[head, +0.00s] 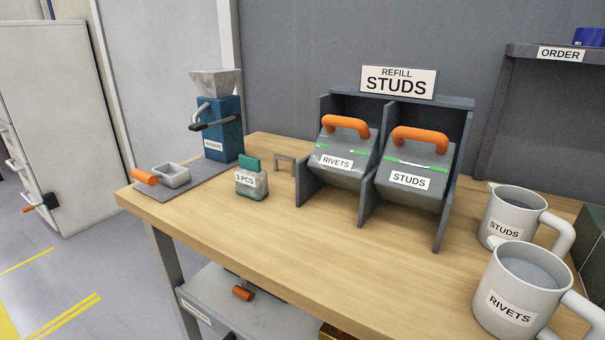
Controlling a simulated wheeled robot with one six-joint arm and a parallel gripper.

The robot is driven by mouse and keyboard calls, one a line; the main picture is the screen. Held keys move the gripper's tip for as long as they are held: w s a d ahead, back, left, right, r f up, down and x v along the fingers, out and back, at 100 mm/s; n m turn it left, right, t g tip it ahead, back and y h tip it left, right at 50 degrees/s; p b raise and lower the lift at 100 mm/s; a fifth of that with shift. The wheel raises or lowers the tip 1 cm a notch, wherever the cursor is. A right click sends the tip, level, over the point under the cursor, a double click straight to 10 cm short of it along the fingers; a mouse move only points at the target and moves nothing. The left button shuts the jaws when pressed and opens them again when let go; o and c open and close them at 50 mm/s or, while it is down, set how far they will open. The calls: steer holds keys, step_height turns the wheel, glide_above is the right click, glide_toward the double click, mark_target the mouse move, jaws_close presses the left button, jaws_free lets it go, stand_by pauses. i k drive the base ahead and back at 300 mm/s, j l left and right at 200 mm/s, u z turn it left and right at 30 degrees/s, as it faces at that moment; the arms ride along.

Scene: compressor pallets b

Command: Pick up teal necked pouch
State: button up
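The teal necked pouch (251,184) stands upright on the wooden bench, left of the middle in the head view. It has a teal neck on top, a greyish lower body and a white label reading "3 PCS". Nothing covers it from this side. My gripper is not in view.
A blue hopper machine (222,128) and an orange-handled scoop (172,176) stand to the left on a grey plate. A small bracket (285,163) and the dispenser with rivets (340,170) and studs bins are to the right. Two mugs (518,285) stand at the right front. The bench front is clear.

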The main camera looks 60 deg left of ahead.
mark_target(251, 182)
steer(key=u, duration=2.5)
